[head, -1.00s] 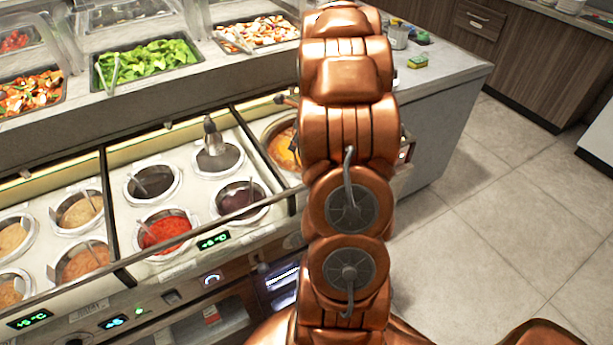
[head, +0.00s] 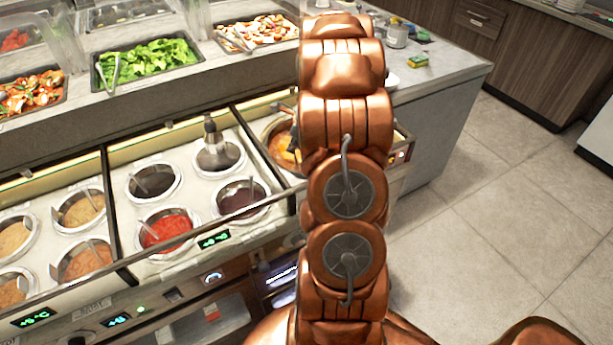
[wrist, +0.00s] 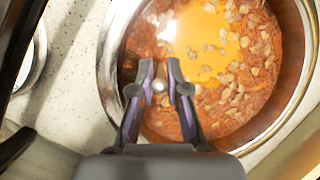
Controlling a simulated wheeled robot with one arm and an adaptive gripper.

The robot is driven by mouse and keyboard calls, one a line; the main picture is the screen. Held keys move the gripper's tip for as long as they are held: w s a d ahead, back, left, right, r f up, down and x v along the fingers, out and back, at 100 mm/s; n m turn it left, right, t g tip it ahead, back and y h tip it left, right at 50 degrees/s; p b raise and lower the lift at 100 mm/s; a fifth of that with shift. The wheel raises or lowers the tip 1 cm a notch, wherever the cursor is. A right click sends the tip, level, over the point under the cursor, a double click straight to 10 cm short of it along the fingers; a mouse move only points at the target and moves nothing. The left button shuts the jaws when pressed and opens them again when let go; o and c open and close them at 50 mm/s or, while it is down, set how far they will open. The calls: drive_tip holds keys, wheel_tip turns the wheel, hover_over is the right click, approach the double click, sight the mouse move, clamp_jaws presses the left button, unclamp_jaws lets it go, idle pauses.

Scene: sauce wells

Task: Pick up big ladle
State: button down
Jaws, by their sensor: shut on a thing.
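My gripper (wrist: 159,70) shows in the wrist view above a large round metal pot (wrist: 113,72) of orange, chunky soup (wrist: 215,55). Its two fingers are closed around a small, pale, round piece, which I take as the handle of the big ladle (wrist: 159,86), seen nearly end-on. The rest of the ladle is hidden or cannot be told apart from the soup. In the head view the pot (head: 268,136) sits at the right end of the sauce counter, partly behind my arm.
Smaller sauce wells, including a red one (head: 166,229), fill the counter left of the pot. A dark-handled utensil (head: 211,130) stands in a nearby well. Trays of food, such as greens (head: 148,65), line the raised shelf behind. Floor (head: 480,215) at right is clear.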

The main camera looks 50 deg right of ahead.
idle(0.5)
wheel_tip(320, 180, up, 18)
drive_tip(key=b, duration=0.2)
drive_tip(key=shift+b, duration=0.35)
drive_tip(key=shift+a+r+p, duration=0.1)
drive_tip(key=shift+a+p, duration=0.1)
drive_tip(key=shift+p, duration=0.3)
drive_tip(key=d+f+p, duration=0.1)
drive_tip(key=d+f, duration=0.3)
drive_tip(key=f, duration=1.2)
drive_tip(key=shift+w, duration=0.45)
idle(0.5)
